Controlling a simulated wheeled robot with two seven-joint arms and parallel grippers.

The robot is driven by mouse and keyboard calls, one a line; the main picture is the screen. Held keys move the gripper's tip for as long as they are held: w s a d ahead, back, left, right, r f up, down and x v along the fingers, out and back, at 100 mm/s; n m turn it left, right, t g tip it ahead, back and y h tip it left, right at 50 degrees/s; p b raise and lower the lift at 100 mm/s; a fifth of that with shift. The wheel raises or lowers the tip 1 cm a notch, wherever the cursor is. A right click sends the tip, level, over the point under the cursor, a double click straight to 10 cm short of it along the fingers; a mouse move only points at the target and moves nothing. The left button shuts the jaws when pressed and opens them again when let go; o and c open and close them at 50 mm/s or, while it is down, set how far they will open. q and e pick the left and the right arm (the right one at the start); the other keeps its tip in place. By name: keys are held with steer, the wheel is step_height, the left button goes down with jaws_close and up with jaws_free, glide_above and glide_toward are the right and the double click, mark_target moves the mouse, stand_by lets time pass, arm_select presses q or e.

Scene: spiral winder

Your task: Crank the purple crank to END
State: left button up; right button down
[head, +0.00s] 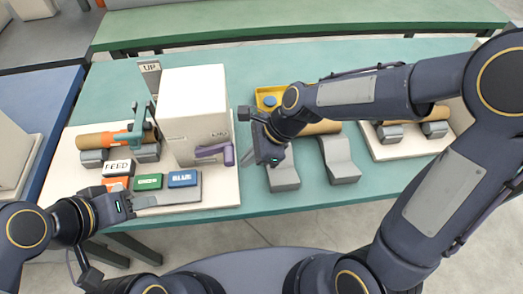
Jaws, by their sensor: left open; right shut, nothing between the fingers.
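The purple crank (212,150) is on the front face of a white box (195,95). Its arm points right and its upright knob is at the right end. A dark label (220,134), too small to read surely, is just above the crank arm. My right gripper (272,160) is shut and empty, to the right of the crank and apart from it, above a grey block. My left gripper (138,204) is open and empty, low at the left, close to the front of the grey strip below the buttons. Neither gripper touches the crank.
FEED (117,167), green (148,181) and BLUE (182,179) blocks stand left of the crank. A brown roll (95,141) lies behind them, near an UP sign (150,66). A yellow tray (268,91) and grey cradles (340,160) are right of the box.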

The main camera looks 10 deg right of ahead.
arm_select(q)
steer(key=shift+r, duration=0.4)
arm_select(e)
steer(key=shift+a+r, duration=0.65)
steer(key=shift+r, duration=0.3)
arm_select(q)
step_height(320, 180, up, 2)
steer(key=p, duration=0.2)
steer(key=shift+r+p, duration=0.15)
steer(key=shift+p, duration=0.15)
arm_select(e)
steer(key=shift+a+r, duration=0.4)
steer(key=shift+r, duration=0.4)
step_height(320, 180, down, 3)
steer(key=d+b, duration=0.2)
steer(key=d, duration=0.1)
arm_select(q)
steer(key=shift+s+d+p, duration=0.45)
steer(key=shift+s+p, duration=0.15)
steer(key=shift+p, duration=0.25)
arm_select(e)
steer(key=a+r+v, duration=0.1)
steer(key=v, duration=0.9)
steer(key=shift+a+r, duration=0.15)
steer(key=shift+a, duration=0.15)
